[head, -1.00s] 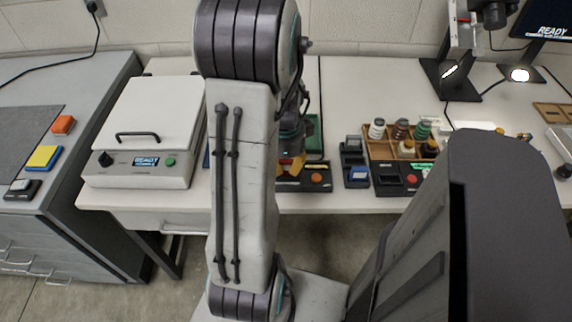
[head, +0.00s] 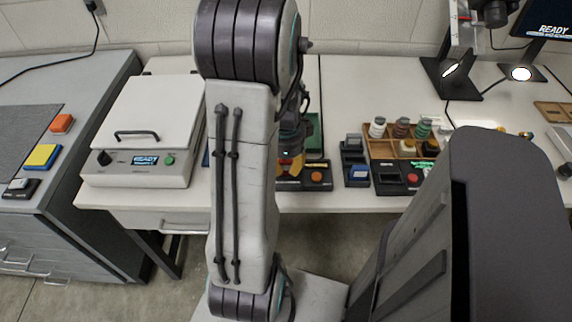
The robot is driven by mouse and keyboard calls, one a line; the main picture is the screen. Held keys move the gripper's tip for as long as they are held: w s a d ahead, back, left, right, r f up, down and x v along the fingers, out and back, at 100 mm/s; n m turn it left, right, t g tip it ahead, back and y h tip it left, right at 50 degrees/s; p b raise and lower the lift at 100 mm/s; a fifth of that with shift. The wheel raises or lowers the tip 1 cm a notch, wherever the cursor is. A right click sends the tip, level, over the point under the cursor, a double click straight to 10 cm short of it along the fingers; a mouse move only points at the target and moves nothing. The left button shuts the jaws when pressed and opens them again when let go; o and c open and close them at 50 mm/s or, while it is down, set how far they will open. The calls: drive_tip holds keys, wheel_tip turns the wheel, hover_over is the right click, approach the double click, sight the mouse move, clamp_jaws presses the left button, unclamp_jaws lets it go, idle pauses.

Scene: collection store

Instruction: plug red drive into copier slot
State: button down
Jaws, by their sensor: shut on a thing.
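My gripper (head: 291,158) is low over the front of the white table, partly hidden behind my own arm. It is shut on a small reddish piece, which I take for the red drive; yellow and red patches show at the fingertips, too small to separate clearly.
A second black unit with a red button (head: 389,188) stands to the right, behind it a wooden tray (head: 367,135) of spools. A white lidded machine (head: 150,110) is at left.

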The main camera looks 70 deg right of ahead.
drive_tip(key=shift+f, duration=0.3)
drive_tip(key=c, duration=1.5)
unclamp_jaws()
drive_tip(key=shift+o, duration=0.2)
drive_tip(key=shift+r, duration=0.15)
wheel_tip(320, 180, up, 11)
drive_tip(key=p, duration=0.8)
drive_tip(key=shift+a, duration=0.35)
